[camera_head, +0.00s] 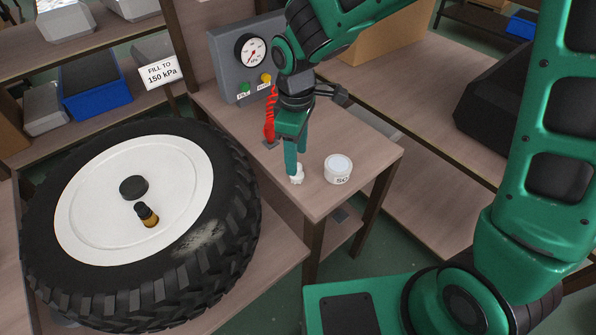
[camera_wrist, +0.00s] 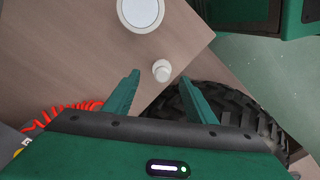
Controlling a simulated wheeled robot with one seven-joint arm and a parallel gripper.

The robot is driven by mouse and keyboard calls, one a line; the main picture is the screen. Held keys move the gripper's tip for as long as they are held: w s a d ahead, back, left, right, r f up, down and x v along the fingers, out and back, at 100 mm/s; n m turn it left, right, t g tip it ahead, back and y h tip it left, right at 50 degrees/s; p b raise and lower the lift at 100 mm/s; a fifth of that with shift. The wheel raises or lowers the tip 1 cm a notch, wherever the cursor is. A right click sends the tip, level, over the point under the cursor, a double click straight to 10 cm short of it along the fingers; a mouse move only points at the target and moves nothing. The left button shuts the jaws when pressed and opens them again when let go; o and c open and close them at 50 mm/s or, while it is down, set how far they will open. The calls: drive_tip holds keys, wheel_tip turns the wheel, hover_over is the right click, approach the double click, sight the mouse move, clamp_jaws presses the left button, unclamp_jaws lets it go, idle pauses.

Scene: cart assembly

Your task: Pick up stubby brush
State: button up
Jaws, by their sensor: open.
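The stubby brush appears to be the small white piece (camera_head: 297,178) on the small wooden table, near its front-left edge. In the wrist view it shows as a small white round-topped shape (camera_wrist: 161,72), between and slightly beyond my fingertips. My gripper (camera_head: 296,164) points down over it with both green fingers apart. The fingertips show on either side of it in the wrist view (camera_wrist: 159,78). The fingers partly cover the brush in the head view, and I cannot tell whether they touch it.
A white round tub (camera_head: 338,170) with a label stands just right of the brush. A gauge box (camera_head: 230,65) and red coiled hose (camera_head: 269,120) stand behind.

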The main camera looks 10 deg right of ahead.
sight(298, 179)
drive_tip(key=shift+f, duration=2.75)
drive_tip(key=c, duration=1.1)
